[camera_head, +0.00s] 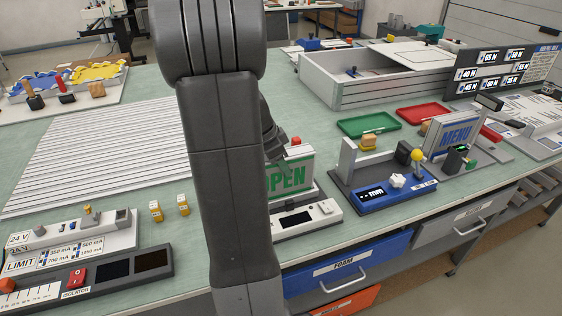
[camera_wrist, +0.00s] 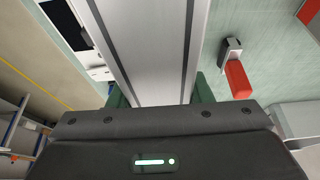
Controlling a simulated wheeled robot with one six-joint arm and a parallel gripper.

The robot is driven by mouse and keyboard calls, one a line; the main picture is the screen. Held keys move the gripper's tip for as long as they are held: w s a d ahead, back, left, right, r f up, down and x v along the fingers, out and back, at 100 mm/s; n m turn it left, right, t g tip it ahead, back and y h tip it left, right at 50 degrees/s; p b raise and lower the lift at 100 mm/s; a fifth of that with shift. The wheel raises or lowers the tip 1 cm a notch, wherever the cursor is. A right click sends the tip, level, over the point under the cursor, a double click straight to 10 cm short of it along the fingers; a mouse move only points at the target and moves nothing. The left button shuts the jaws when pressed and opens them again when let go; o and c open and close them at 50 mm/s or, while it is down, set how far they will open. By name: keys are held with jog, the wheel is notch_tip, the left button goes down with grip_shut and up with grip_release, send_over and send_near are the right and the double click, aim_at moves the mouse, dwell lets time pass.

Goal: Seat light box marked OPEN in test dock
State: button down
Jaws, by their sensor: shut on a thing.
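The dock also shows in part in the wrist view (camera_wrist: 98,62). In the head view my gripper is mostly hidden.
A blue fixture (camera_head: 372,196) with a yellow knob stands right of the dock, near a MENU light box (camera_head: 453,136). Green (camera_head: 366,125) and red (camera_head: 423,112) trays lie behind. A red-handled item (camera_wrist: 237,78) lies beside the light box. A ribbed panel (camera_head: 100,150) fills the left.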

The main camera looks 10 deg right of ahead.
jog(key=shift+f, duration=0.15)
jog(key=c, duration=0.7)
grip_release()
jog(key=v, duration=1.2)
jog(key=shift+s+r+b, duration=0.1)
jog(key=shift+r+b, duration=0.1)
jog(key=shift+b, duration=0.1)
jog(key=shift+f, duration=0.1)
